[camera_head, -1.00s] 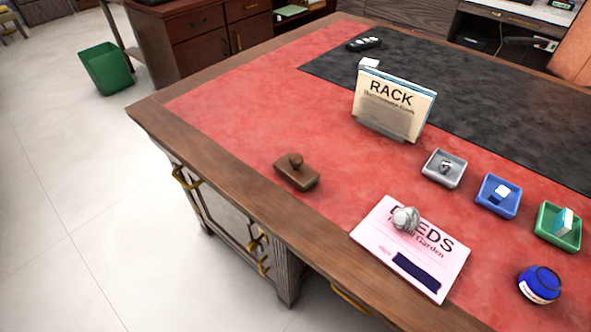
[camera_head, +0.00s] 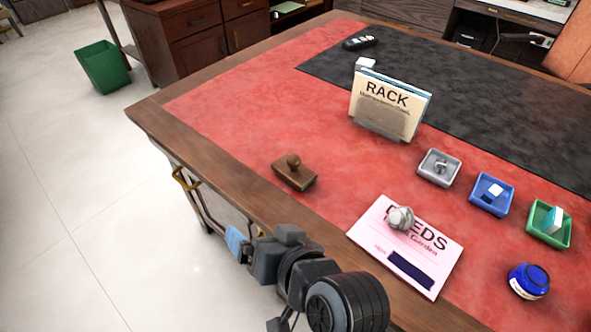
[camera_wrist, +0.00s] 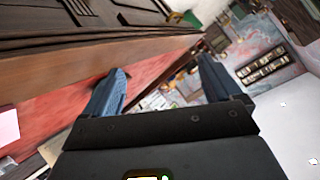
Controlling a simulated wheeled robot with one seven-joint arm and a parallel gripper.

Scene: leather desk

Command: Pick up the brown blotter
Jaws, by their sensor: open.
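The brown blotter (camera_head: 294,173) is a small wooden rocker block with a round knob on top. It sits on the red leather near the desk's front-left edge in the head view. My gripper (camera_head: 236,242) is at the front edge of the desk, nearer the camera than the blotter and apart from it. In the wrist view my gripper (camera_wrist: 165,88) shows two blue fingers spread apart with nothing between them. I cannot make out the blotter in the wrist view.
A paper marked DEEDS (camera_head: 432,262) with a round grey object (camera_head: 400,218) lies right of the blotter. The red leather around the blotter is clear.

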